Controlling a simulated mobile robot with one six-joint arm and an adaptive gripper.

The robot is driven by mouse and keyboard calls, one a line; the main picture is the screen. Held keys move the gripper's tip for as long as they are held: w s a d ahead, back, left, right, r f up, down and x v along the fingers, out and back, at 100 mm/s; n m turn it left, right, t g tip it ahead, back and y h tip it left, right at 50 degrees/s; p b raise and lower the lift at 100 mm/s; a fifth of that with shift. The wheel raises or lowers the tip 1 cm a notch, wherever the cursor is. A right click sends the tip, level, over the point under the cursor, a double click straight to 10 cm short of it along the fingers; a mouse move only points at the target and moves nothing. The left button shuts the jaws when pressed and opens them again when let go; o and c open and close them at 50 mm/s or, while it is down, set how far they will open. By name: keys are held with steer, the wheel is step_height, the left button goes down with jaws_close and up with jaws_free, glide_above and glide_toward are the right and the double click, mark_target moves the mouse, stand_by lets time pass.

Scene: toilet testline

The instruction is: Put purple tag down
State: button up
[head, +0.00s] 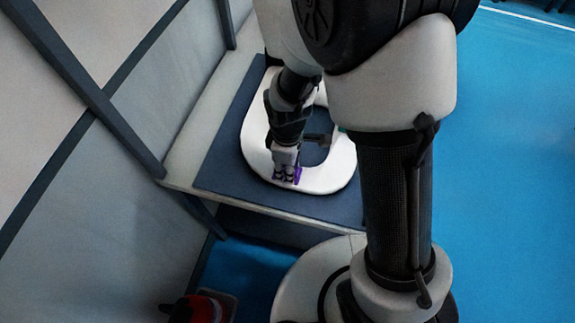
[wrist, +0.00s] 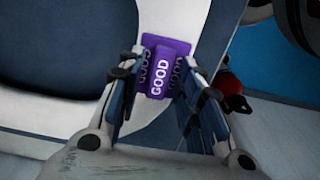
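The purple tag (wrist: 168,72) carries the white word GOOD and sits between the two fingers of my gripper (wrist: 163,82) in the wrist view. The fingers lie close along both sides of it and appear shut on it. In the head view my gripper (head: 286,176) points down over the front part of the white toilet seat (head: 325,178), with bits of the purple tag (head: 298,175) showing beside the fingers. The tag is at or just above the seat surface; I cannot tell whether it touches. The fingers hide part of it.
The seat lies on a dark blue mat (head: 225,165) on a pale bench (head: 185,165). A wall with dark frame bars (head: 95,95) stands on the left. A red object (head: 205,308) is low at the front; it also shows in the wrist view (wrist: 228,84). Blue floor (head: 510,180) is open on the right.

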steer(key=shift+o, duration=0.2)
steer(key=shift+r, duration=0.1)
steer(key=s+d+r+m+t+p, duration=0.1)
steer(key=s+d+r+m+p, duration=0.15)
steer(key=r, duration=0.95)
steer(key=s+d+r+m+t+p, duration=0.1)
steer(key=d+r+m+p, duration=0.15)
steer(key=r, duration=0.85)
steer(key=s+d+r+m+t, duration=0.2)
steer(key=s+d+r+m, duration=0.4)
steer(key=s+m, duration=0.3)
steer(key=shift+s+r+t, duration=0.3)
steer(key=shift+s+r, duration=0.25)
steer(key=shift+r, duration=0.3)
steer(key=shift+c, duration=0.6)
